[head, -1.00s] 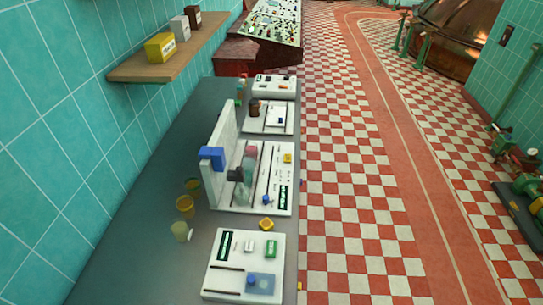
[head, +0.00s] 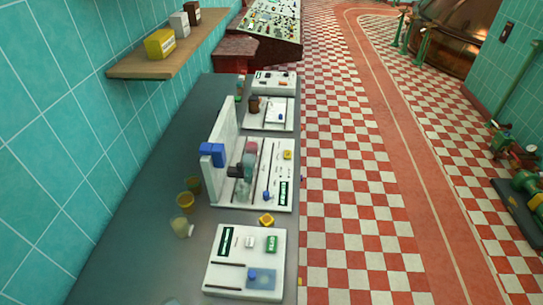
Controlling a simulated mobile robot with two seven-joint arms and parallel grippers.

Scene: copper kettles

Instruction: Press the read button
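A white panel device (head: 243,262) lies nearest on the grey bench. It carries a green button (head: 271,243) with lettering too small to read surely, a white button (head: 249,241), a dark green display (head: 227,241) and a blue block (head: 262,279). A larger white device (head: 272,201) behind it has an upright back plate, a blue part, a display and small yellow and blue knobs. I cannot tell which button is labelled read. Neither of my grippers is in view.
Several small cups, such as a yellow one (head: 185,202), stand left of the devices. A yellow piece (head: 265,220) lies between the two devices. A wall shelf (head: 150,68) holds small boxes. The checkered floor (head: 345,200) to the right is clear.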

